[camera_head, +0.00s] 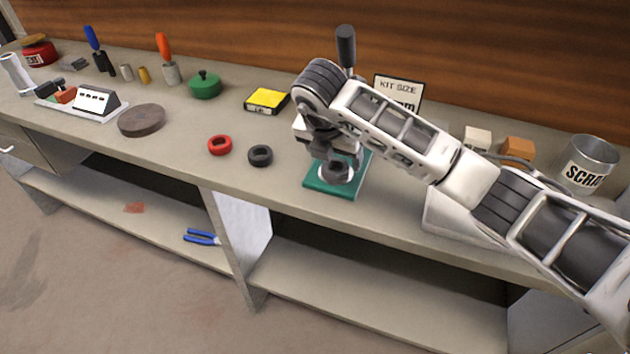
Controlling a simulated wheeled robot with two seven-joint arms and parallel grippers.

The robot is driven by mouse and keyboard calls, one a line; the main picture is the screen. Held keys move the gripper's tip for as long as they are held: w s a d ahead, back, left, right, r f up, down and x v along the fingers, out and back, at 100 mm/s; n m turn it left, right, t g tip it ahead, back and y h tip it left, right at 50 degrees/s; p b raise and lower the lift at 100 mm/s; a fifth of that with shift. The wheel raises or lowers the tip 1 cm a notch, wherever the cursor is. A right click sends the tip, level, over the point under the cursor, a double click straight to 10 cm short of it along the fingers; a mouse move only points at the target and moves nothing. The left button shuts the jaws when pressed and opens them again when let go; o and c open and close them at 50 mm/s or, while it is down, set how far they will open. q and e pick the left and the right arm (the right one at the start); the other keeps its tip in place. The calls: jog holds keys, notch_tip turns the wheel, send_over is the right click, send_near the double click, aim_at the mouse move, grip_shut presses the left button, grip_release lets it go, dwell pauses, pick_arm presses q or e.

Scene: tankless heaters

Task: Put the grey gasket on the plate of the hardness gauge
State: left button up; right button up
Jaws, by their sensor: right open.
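The hardness gauge has a green base (318,188), a pale round plate and a black handle (346,46) that rises behind my arm. A dark grey ring, seemingly the grey gasket (337,174), lies on the plate. My right gripper (338,158) is directly above this ring, pointing down, with its jaws open; whether a fingertip still touches the ring cannot be told. My right arm hides most of the gauge's column. My left gripper is not in view.
A black ring (260,156) and a red ring (219,145) lie left of the gauge. A yellow box (267,100), a brown disc (142,120) and a green lidded pot (205,85) stand farther left. A scrap bucket (588,162) stands at the right. The bench front runs close by.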

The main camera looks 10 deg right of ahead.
jog(key=s+a+f+n+g+y, duration=0.2)
jog(key=s+a+g+y, duration=0.15)
jog(key=s+a, duration=0.65)
jog(key=s+a+f+n+g+y, duration=0.2)
jog(key=s+a+y, duration=0.3)
jog(key=s+a, duration=0.45)
jog(key=s+a+r+g+y, duration=0.2)
jog(key=s+a+r+y, duration=0.45)
jog(key=r+y, duration=0.35)
jog(key=w+d+r+m+t+y, duration=0.3)
jog(key=w+d+m+t+y, duration=0.2)
jog(key=w+m+t, duration=0.55)
jog(key=d+f+m+t+h, duration=0.5)
jog(key=d+m+t+h, duration=0.2)
jog(key=m+t, duration=0.3)
jog(key=d+f+m+h, duration=0.7)
jog(key=d+f+h, duration=0.15)
jog(key=f, duration=0.25)
jog(key=s+d+f+m+g+h, duration=0.2)
jog(key=s+d+f+g, duration=0.3)
jog(key=s+f, duration=0.3)
notch_tip(320, 180, down, 3)
jog(key=shift+s+d+g+p, duration=0.15)
jog(key=shift+s+g+p, duration=0.2)
jog(key=shift+g, duration=0.25)
